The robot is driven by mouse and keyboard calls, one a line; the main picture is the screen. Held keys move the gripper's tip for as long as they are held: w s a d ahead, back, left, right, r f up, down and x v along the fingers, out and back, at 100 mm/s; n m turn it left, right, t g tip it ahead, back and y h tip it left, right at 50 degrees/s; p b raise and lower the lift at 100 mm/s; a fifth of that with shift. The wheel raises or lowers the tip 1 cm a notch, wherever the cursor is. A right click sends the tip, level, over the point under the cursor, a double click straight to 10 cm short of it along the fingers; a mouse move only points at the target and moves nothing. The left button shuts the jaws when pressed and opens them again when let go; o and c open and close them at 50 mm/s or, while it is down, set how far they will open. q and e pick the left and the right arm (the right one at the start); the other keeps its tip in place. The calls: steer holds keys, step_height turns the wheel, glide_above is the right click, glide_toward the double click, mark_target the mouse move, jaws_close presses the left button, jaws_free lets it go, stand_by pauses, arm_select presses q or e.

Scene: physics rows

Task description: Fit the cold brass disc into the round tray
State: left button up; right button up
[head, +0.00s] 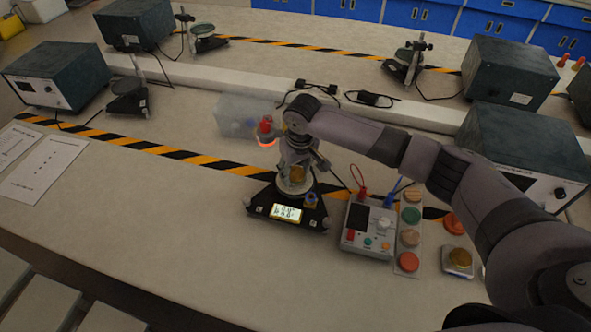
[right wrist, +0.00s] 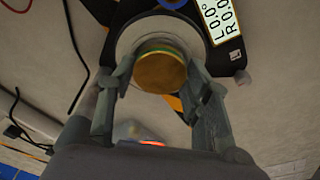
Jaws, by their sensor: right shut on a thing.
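My right gripper (head: 297,168) points down over the round tray (head: 284,190) of a black three-cornered stand with a lit display. It is shut on a brass disc (head: 298,175). In the right wrist view the brass disc (right wrist: 160,72) sits between the two fingers, with a thin green band along its far edge. The pale rim of the round tray (right wrist: 126,42) shows around and behind it. I cannot tell whether the disc touches the tray floor. My left gripper is not in view.
A control box (head: 370,228) with red and blue leads stands just right of the stand. A glowing orange ring (head: 266,143) is behind the stand.

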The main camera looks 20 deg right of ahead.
steer(key=shift+f, duration=0.4)
stand_by(0.3)
steer(key=o, duration=1.5)
steer(key=shift+o, duration=0.2)
step_height(320, 180, up, 7)
steer(key=p, duration=0.8)
